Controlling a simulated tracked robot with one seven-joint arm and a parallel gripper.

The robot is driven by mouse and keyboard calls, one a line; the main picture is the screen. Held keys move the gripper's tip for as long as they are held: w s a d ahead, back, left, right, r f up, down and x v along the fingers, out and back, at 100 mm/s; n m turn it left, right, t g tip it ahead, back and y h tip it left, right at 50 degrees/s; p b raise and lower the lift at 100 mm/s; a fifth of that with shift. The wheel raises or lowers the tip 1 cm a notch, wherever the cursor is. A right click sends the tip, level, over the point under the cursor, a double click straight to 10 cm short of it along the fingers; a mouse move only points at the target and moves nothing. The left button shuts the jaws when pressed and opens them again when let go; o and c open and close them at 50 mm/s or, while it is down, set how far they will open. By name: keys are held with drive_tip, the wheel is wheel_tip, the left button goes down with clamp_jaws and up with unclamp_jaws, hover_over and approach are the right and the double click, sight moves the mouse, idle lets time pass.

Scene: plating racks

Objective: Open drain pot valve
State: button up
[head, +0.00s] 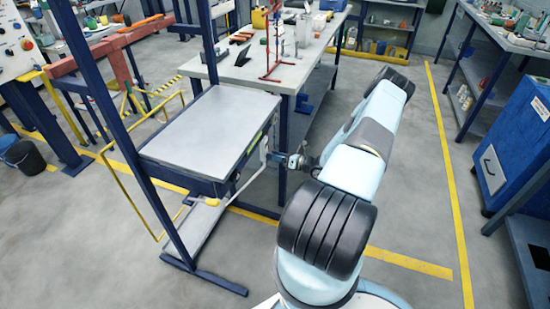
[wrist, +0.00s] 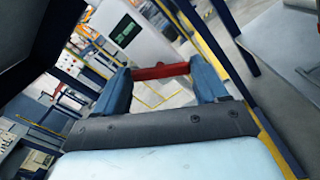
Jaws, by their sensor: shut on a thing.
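My gripper (head: 284,160) is at the right side of the blue-framed rack, close to a thin white pipe (head: 263,150). In the wrist view, the two blue fingers of my gripper (wrist: 160,74) stand apart with a red bar-like handle (wrist: 160,71) between them, and they are shut on it. It looks like the valve handle, but the valve body and any drain pot cannot be made out. In the head view the handle is too small or hidden by my gripper.
The rack carries a grey flat-topped box (head: 210,130); its blue upright (head: 110,120) is at the left. A workbench (head: 290,60) with tools stands behind. A blue cabinet (head: 515,140) is at the right. The floor (head: 425,180) between is clear.

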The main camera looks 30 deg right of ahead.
drive_tip(key=m, duration=1.1)
drive_tip(key=shift+d+f, duration=0.1)
drive_tip(key=shift+f, duration=0.1)
drive_tip(key=shift+m, duration=0.3)
drive_tip(key=o, duration=1.1)
drive_tip(key=shift+c, duration=0.2)
drive_tip(key=v, duration=1.3)
drive_tip(key=shift+s+d, duration=0.2)
drive_tip(key=shift+d, duration=0.05)
